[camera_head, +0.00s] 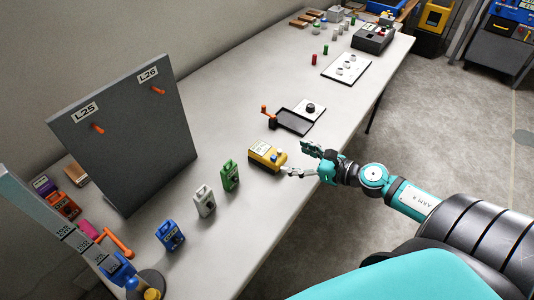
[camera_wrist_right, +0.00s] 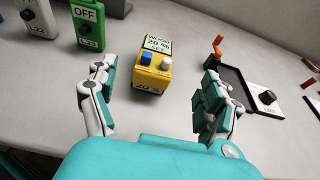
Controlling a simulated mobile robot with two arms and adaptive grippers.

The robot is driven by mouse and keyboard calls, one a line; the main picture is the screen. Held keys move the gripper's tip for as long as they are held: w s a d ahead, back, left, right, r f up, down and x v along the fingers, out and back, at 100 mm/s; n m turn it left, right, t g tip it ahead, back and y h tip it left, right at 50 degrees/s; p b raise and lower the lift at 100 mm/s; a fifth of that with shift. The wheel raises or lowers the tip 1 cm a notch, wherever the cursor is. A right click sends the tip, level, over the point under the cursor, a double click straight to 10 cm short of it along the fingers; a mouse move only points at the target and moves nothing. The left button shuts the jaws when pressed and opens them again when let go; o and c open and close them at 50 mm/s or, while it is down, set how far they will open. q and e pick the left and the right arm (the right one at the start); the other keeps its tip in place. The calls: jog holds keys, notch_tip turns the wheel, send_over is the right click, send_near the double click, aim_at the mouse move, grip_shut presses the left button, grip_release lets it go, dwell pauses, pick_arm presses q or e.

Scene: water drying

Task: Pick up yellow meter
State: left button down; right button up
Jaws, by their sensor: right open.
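The yellow meter (camera_head: 268,157) stands on the white table, with a pale label, a blue knob and a white knob on top. My right gripper (camera_head: 299,159) is just to its right in the head view, with fingers apart. In the right wrist view the yellow meter (camera_wrist_right: 153,66) sits ahead, between the lines of the open fingers of my right gripper (camera_wrist_right: 155,108) and a little beyond their tips. Nothing is held. My left gripper is not recognisable in either view.
A green lockout box (camera_head: 230,176), a white one (camera_head: 204,201) and a blue one (camera_head: 170,235) stand left of the meter. A black tray with an orange handle (camera_head: 292,121) lies beyond it. A grey panel (camera_head: 125,135) stands at left. Table is clear around the meter.

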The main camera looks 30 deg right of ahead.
aim_at(271, 154)
jog(key=x, duration=0.3)
jog(key=shift+w+a, duration=0.15)
jog(key=shift+w, duration=0.05)
jog(key=x, duration=0.2)
jog(key=p+x, duration=0.1)
jog(key=x, duration=0.1)
jog(key=shift+a+f+p, duration=0.25)
jog(key=shift+f+p, duration=0.05)
jog(key=shift+w+a+f, duration=0.2)
jog(key=shift+w+f, duration=0.05)
jog(key=shift+w, duration=0.15)
pick_arm(q)
jog(key=shift+s+a+r, duration=0.1)
jog(key=shift+a+r, duration=0.15)
jog(key=shift+r, duration=0.25)
jog(key=shift+s+a+r, duration=0.1)
jog(key=shift+a+r, duration=0.15)
jog(key=shift+r, duration=0.2)
